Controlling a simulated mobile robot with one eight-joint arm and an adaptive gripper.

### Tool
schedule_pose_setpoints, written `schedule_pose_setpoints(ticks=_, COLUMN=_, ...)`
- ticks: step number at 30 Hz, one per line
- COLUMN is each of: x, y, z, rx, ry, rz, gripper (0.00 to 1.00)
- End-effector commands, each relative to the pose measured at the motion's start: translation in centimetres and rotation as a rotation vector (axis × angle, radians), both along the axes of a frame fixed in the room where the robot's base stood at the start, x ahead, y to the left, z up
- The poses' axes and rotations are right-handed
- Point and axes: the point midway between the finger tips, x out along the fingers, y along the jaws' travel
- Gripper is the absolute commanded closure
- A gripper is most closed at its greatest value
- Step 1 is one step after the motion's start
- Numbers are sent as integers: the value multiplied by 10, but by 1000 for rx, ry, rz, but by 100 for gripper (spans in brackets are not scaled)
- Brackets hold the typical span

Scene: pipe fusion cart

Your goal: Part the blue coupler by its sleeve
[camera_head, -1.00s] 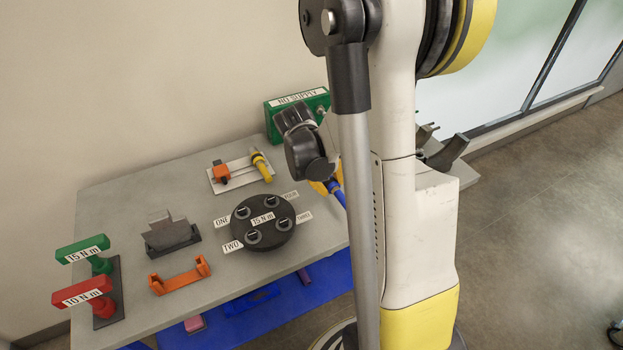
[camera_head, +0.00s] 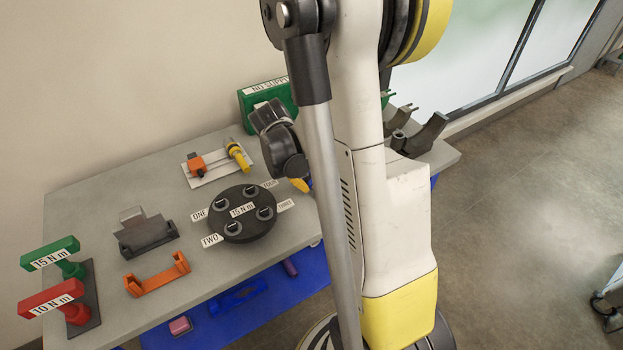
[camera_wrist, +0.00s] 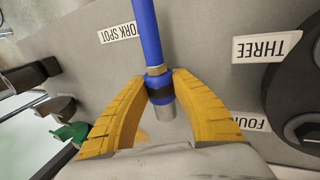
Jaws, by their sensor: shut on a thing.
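In the wrist view the blue coupler (camera_wrist: 159,93) hangs on the end of a blue hose (camera_wrist: 147,35). My gripper (camera_wrist: 160,84) is shut on the coupler, with a yellow finger on each side around the blue body and dark band. Which part is the sleeve is hard to tell. In the head view my arm hides the coupler, and only a bit of yellow finger shows.
A black disc (camera_head: 236,230) with several sockets stands on the grey table (camera_head: 90,205). Behind it are a white plate (camera_head: 206,173) with orange and yellow parts and a green NO SUPPLY box (camera_head: 245,107). A WORK SPOT label (camera_wrist: 117,33) shows under the hose.

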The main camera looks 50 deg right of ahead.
Motion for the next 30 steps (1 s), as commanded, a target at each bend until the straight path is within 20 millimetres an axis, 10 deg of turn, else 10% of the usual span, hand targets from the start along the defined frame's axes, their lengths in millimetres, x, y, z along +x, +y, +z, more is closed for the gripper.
schedule_pose_setpoints(ticks=30, x=0, y=0, z=-20, rx=0, ry=0, rz=0, gripper=100)
